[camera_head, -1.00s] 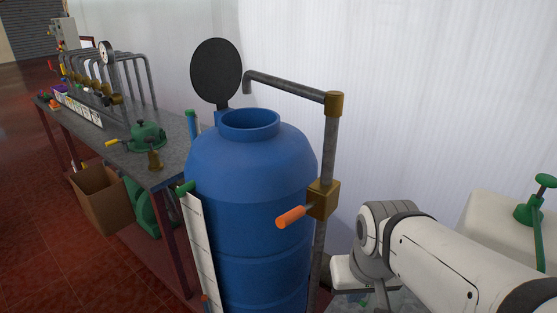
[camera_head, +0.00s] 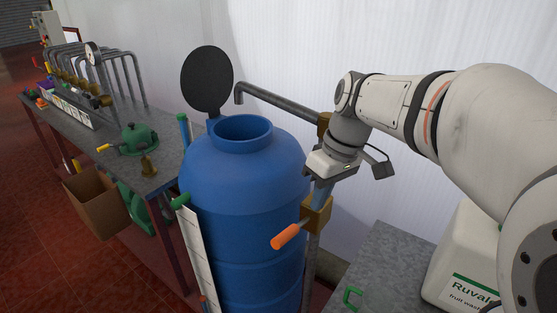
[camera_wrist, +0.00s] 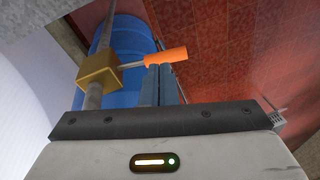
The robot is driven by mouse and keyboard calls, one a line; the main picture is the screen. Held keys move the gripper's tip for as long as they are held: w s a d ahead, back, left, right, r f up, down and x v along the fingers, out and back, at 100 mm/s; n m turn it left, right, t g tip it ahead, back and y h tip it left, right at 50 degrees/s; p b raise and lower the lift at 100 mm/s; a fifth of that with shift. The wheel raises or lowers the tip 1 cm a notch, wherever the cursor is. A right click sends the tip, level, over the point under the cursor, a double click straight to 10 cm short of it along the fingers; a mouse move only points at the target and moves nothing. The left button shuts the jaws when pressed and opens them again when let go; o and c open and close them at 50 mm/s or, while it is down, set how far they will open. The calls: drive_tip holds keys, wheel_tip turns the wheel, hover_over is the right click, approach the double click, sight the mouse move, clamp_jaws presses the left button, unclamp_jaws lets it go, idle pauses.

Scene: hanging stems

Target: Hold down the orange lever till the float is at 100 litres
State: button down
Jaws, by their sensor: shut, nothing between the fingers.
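The orange lever (camera_head: 286,236) sticks out to the left from a brass valve block (camera_head: 316,213) on the standpipe beside the blue barrel (camera_head: 243,180). My gripper (camera_head: 320,194) is shut and empty, pointing down just above the valve block. In the wrist view the finger tips (camera_wrist: 158,68) overlap the near edge of the orange lever (camera_wrist: 166,57); I cannot tell whether they touch. A white gauge strip (camera_head: 196,245) runs down the barrel's left side. A small orange-red piece (camera_head: 204,303) shows at its bottom, perhaps the float. Its marks are too small to read.
The standpipe's spout (camera_head: 270,94) bends over the barrel's open mouth, with a round black lid (camera_head: 207,80) standing behind. A workbench (camera_head: 165,168) with pipes and a green pump is at the left. A white canister (camera_head: 455,262) stands on a grey surface (camera_head: 385,270) at the right.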

sight(284, 235)
drive_tip(key=r+n, duration=0.1)
drive_tip(key=w+a+r, duration=0.1)
drive_tip(key=w+r+n+y, duration=0.1)
drive_tip(key=r, duration=0.1)
drive_tip(key=shift+w+a+n+g+p, duration=0.25)
drive_tip(key=shift+a+n+g+p, duration=0.05)
drive_tip(key=shift+a+g+p, duration=0.1)
drive_tip(key=p+x, duration=0.2)
drive_tip(key=x, duration=1.2)
drive_tip(key=shift+w+d, duration=0.1)
